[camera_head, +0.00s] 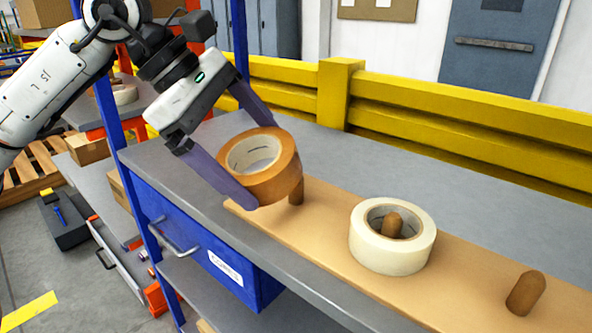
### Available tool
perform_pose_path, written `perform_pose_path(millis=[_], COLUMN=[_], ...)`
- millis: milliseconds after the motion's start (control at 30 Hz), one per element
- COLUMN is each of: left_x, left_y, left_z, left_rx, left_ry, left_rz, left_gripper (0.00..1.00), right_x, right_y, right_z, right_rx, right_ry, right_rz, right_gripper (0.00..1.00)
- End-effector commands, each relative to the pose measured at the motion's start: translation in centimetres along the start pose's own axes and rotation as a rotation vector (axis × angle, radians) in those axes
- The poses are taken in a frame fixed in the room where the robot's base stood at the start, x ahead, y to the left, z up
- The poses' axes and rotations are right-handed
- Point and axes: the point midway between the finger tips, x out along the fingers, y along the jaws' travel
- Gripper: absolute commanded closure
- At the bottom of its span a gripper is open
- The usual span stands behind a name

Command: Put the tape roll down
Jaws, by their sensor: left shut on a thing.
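A brown tape roll (287,179) is tilted and held off the board, between the fingers of my left gripper (257,162). The gripper is shut on it, with one finger at its near lower side and one at its far upper side. A wooden peg (297,193) stands on the tan board (330,217) just below and behind the roll. The roll hides the peg's top, and no peg shows in the roll's hole. A cream tape roll (400,257) lies around a second peg (392,224). My right gripper is not in view.
A third, bare peg (525,293) stands at the board's right end. The grey bench top (350,165) is clear behind the board. A yellow guard rail (440,105) runs along its back. A blue post (110,110) and blue drawer (205,240) are at the left.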

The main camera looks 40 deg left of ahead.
Motion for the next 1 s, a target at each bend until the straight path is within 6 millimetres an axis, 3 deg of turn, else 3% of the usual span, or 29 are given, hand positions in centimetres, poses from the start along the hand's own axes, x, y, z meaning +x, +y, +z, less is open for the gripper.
perform_pose_path(millis=[100, 233, 400, 667, 833, 1000], left_x=[1.2, 3.0, 6.2, 8.2, 7.7, 8.1], left_y=[2.9, 5.3, 4.9, 5.0, 6.0, 6.2], left_z=[1.1, 1.3, -0.4, -1.2, -0.3, -0.4], left_rx=[0.002, 0.001, 0.000, 0.000, -0.061, -0.123], left_ry=[-0.005, -0.001, 0.002, 0.000, 0.063, 0.131], left_rz=[-0.002, -0.001, -0.001, 0.000, -0.151, -0.298], left_gripper=[0.37, 0.37, 0.37, 0.37, 0.37, 0.37], right_x=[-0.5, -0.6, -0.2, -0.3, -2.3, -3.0], right_y=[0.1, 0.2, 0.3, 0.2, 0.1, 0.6], right_z=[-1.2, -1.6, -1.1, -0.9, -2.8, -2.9], right_rx=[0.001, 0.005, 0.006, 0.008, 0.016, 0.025], right_ry=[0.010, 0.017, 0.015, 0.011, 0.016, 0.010], right_rz=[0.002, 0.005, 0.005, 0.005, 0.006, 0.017], right_gripper=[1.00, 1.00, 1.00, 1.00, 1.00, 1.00])
